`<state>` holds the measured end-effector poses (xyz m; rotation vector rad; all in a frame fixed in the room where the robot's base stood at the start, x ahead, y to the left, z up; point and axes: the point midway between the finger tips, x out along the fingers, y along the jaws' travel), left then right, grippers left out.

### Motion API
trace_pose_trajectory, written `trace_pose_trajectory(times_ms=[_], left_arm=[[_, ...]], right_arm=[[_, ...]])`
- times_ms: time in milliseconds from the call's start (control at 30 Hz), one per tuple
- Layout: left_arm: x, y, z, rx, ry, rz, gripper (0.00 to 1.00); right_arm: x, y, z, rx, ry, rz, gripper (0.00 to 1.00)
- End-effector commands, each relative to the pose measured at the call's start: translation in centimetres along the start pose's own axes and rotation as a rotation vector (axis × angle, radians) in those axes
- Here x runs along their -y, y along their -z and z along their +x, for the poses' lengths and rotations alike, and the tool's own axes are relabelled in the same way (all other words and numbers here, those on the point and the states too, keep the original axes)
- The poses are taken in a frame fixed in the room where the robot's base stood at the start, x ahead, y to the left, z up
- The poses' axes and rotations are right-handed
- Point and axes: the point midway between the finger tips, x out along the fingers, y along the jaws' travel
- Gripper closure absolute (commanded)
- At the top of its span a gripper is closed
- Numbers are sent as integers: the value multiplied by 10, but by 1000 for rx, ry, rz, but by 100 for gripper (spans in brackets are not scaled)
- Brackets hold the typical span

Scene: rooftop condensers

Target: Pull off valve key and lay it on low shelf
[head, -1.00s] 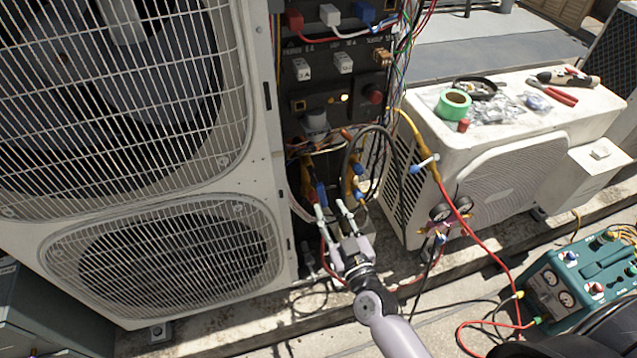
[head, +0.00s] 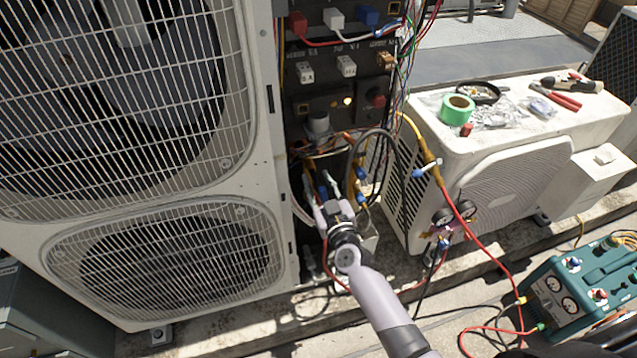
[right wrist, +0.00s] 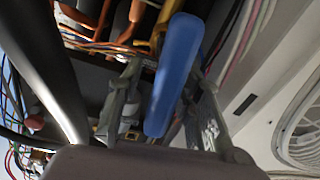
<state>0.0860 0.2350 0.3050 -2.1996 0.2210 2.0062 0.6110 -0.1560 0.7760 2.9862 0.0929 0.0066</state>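A blue handle (right wrist: 172,75), seemingly the valve key, stands between the two fingers of my right gripper (right wrist: 162,105) in the right wrist view. The fingers are apart, one on each side of it, and a gap shows on the left side. In the head view my right gripper (head: 325,188) reaches into the lower opening of the tall condenser, by the pipes and blue valve parts (head: 360,174). The handle's lower end and its seat are hidden. I cannot make out the low shelf for certain. My left gripper is not in view.
The tall condenser's fan grille (head: 170,260) is left of my arm. A black hose (head: 385,140) and loose wires hang close by. A gauge set (head: 455,215) with a red hose hangs right. The white unit (head: 500,160) carries tape and tools. A teal machine (head: 580,285) stands lower right.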

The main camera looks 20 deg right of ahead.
Motion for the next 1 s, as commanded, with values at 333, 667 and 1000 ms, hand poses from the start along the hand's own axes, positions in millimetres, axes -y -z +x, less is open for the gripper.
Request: trace_pose_trajectory(times_ms=[333,667,1000], left_arm=[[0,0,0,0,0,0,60],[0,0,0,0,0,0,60],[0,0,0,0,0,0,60]], right_arm=[[0,0,0,0,0,0,90],[-1,0,0,-1,-3,-1,100],[-3,0,0,-1,-6,-2,100]])
